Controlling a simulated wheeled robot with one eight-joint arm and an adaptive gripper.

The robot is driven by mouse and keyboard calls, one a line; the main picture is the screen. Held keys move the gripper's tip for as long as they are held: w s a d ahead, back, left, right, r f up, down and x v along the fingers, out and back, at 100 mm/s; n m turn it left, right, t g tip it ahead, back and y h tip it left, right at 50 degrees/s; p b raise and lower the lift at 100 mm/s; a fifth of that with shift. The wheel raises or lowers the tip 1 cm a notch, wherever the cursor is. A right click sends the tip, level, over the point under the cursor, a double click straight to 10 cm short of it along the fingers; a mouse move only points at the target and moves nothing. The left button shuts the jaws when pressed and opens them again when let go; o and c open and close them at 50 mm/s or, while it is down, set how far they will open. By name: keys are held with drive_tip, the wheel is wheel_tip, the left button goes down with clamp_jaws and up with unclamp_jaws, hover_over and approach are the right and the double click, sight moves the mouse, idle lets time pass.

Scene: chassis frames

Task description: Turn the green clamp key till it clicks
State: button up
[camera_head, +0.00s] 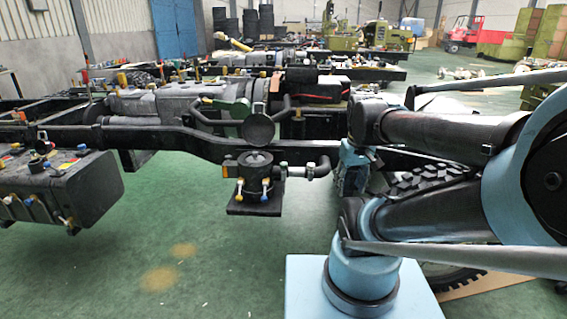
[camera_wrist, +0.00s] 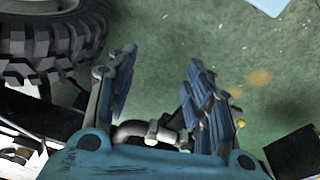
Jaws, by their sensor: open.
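In the head view a dark round canister unit (camera_head: 255,172) hangs under the chassis rail, with yellow and blue handles at its front. A small greenish part (camera_head: 230,168) is at its left side; I cannot tell whether it is the clamp key. A bent grey pipe (camera_head: 318,170) comes out to the right. My gripper (camera_wrist: 160,65) is open, with nothing visible between its fingers. In the head view it is just right of the pipe end. In the wrist view the pipe bend (camera_wrist: 132,130) shows beyond and below the fingers, partly hidden by the gripper body.
The black chassis rail (camera_head: 150,137) runs above the unit. A knobbly tyre (camera_wrist: 50,45) is close to my gripper at the left of the wrist view. A dark tank (camera_head: 60,190) with coloured fittings is at far left. The green floor (camera_head: 190,260) in front is open.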

drive_tip(key=w+a+r+n, duration=0.3)
drive_tip(key=w+r, duration=0.2)
drive_tip(key=w, duration=0.1)
wheel_tip(320, 180, up, 4)
drive_tip(key=n+g, duration=0.2)
drive_tip(key=n, duration=1)
hover_over(284, 163)
wheel_tip(284, 163, down, 17)
drive_tip(key=shift+s+r, duration=0.1)
drive_tip(key=shift+c, duration=0.6)
drive_tip(key=c, duration=1)
